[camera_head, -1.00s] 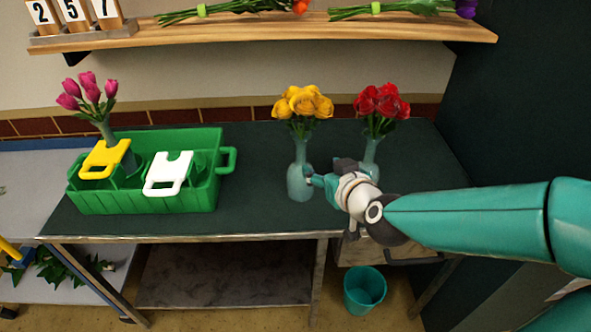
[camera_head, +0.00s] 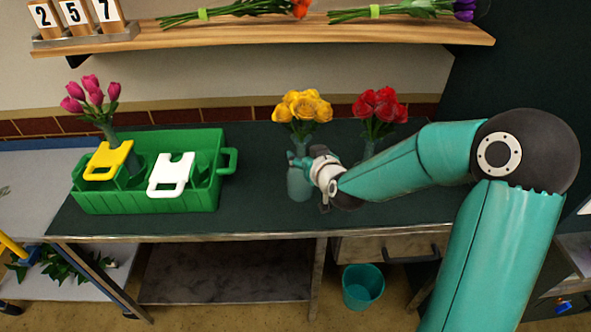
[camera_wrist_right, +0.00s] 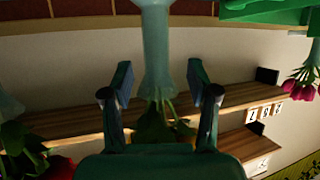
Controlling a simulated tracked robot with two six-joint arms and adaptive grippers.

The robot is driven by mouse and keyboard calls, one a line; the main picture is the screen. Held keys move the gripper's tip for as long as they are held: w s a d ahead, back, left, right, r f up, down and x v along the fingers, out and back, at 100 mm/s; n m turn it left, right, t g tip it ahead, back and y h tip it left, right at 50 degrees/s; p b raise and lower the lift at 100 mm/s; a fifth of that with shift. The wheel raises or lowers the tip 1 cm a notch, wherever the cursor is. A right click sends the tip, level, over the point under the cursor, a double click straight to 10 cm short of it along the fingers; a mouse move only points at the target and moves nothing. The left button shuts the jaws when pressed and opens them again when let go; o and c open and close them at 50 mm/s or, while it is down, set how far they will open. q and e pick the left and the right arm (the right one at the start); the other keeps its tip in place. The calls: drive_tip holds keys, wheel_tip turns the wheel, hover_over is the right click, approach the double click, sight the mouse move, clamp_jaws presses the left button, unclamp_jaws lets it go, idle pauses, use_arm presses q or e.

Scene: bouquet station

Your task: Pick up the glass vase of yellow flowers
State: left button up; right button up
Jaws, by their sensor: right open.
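The glass vase of yellow flowers (camera_head: 299,187) stands upright on the dark table, with its yellow blooms (camera_head: 303,107) above. My right gripper (camera_head: 305,165) is at the vase's neck and hides part of it. In the right wrist view, which is upside down, the vase (camera_wrist_right: 155,45) lies between the open fingers (camera_wrist_right: 160,80). Gaps show on both sides, and I see no finger closed on it. My left gripper is not in view.
A vase of red flowers (camera_head: 379,108) stands close on the right, partly behind my right arm. A green crate (camera_head: 150,203) with a vase of pink tulips (camera_head: 92,95) is on the left. A wooden shelf (camera_head: 300,36) runs above; a teal bin (camera_head: 362,287) stands below.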

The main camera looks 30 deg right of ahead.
sight(303, 152)
drive_tip(key=shift+p+x, duration=0.6)
drive_tip(key=shift+x, duration=1.75)
drive_tip(key=shift+s+d+f, duration=0.1)
drive_tip(key=shift+d, duration=0.05)
clamp_jaws()
